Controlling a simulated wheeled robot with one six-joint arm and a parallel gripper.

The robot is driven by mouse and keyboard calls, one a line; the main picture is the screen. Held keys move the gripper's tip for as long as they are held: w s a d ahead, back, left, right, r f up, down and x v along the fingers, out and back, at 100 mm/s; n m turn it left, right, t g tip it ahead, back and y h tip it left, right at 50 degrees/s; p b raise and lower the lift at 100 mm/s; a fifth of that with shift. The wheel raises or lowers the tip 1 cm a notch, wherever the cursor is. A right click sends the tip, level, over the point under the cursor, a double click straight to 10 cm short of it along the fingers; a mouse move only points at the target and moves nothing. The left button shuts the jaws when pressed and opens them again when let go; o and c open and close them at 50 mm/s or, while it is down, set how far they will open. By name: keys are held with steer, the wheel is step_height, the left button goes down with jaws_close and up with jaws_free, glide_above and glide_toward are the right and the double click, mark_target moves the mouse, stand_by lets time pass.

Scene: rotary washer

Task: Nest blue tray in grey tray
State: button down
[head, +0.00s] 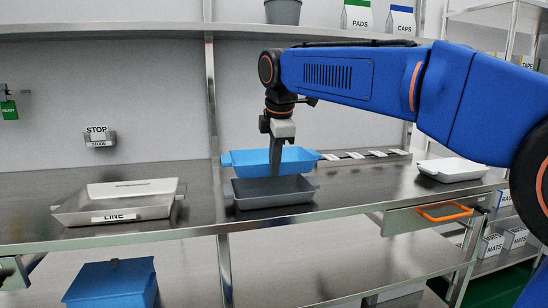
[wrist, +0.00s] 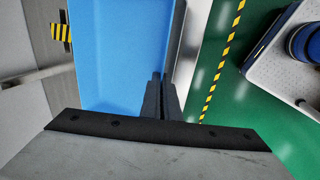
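The blue tray (head: 245,162) is upright and roughly level, directly above or just behind the dark grey tray (head: 275,193) in the head view. The grey tray sits on the steel bench. My gripper (head: 276,160) points down at the blue tray's near wall, with a finger in front of it. In the wrist view the blue tray (wrist: 115,50) fills the left middle, and my fingers (wrist: 160,90) are close together on its right wall. The gap between the trays cannot be judged; the grey tray's inside is mostly hidden.
A metal tray labelled LINE (head: 120,203) stands left on the bench (head: 205,205). A white tray (head: 452,169) stands right, above a drawer with an orange handle (head: 444,212). A blue bin (head: 110,284) is on the lower shelf. An upper shelf (head: 130,30) runs behind my arm.

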steer(key=shift+s+f, duration=0.1)
steer(key=shift+f, duration=3.55)
steer(key=c, duration=1.9)
jaws_free()
steer(key=shift+c, duration=0.2)
steer(key=v, duration=1.8)
steer(key=shift+r, duration=0.25)
steer(key=shift+d, duration=0.1)
